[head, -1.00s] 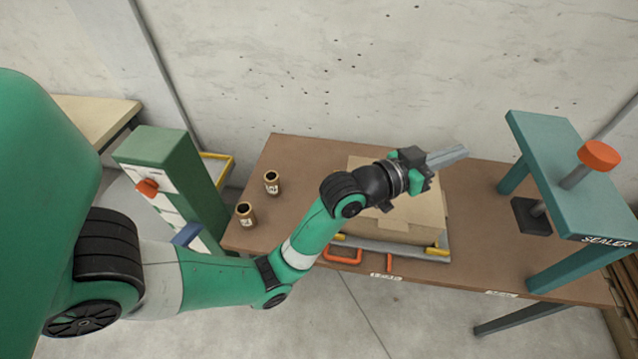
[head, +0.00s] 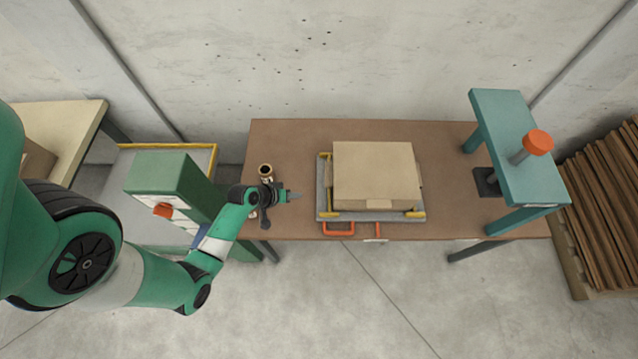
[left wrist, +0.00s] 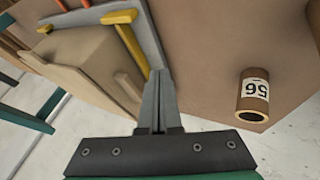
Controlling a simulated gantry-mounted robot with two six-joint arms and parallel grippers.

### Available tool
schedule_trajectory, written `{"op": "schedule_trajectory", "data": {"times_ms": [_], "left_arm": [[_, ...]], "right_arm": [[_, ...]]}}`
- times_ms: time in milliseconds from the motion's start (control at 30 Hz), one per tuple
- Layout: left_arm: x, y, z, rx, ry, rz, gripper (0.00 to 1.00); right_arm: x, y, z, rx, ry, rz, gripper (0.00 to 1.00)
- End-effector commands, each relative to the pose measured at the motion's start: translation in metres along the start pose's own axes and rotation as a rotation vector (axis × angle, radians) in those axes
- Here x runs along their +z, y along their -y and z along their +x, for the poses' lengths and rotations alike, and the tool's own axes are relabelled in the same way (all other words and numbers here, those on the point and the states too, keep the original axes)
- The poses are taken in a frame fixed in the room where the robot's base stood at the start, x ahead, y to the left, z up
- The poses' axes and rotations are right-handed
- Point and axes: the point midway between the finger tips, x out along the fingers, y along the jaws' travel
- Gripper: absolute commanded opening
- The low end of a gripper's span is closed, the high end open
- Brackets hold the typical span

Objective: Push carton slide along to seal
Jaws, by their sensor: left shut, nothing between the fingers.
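A closed cardboard carton (head: 376,172) sits on a grey slide tray (head: 325,200) with yellow corner pieces, in the middle of the brown table. An orange handle (head: 339,231) is on the slide's front edge. My left gripper (head: 297,196) is shut and empty, to the left of the slide and apart from it in the head view. In the left wrist view its closed fingers (left wrist: 158,105) point toward the carton (left wrist: 85,60) and slide. The teal sealer (head: 520,145) with an orange knob stands at the table's right end. My right gripper is not in view.
A green cabinet (head: 170,180) stands left of the table. The tabletop (head: 447,185) between slide and sealer is clear.

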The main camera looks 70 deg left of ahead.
Motion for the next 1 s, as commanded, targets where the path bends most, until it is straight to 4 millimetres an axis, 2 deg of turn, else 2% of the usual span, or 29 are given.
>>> {"op": "schedule_trajectory", "data": {"times_ms": [167,400,633,700,800,1000], "left_arm": [[0.001,0.002,0.014,0.001,-0.002,0.002,0.0],[0.002,0.003,0.063,0.002,-0.002,0.005,0.0],[0.001,-0.001,0.108,0.002,0.0,0.004,0.0],[-0.001,-0.016,0.109,0.003,0.0,0.008,0.0],[-0.001,-0.028,0.115,0.002,-0.002,0.007,0.0],[-0.001,-0.036,0.119,0.0,-0.002,0.003,0.0]], "right_arm": [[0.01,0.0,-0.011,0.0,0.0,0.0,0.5],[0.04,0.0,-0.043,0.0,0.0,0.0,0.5],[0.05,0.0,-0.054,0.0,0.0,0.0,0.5],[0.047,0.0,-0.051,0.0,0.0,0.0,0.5],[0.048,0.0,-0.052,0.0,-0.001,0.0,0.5],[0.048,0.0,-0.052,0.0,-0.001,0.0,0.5]]}}
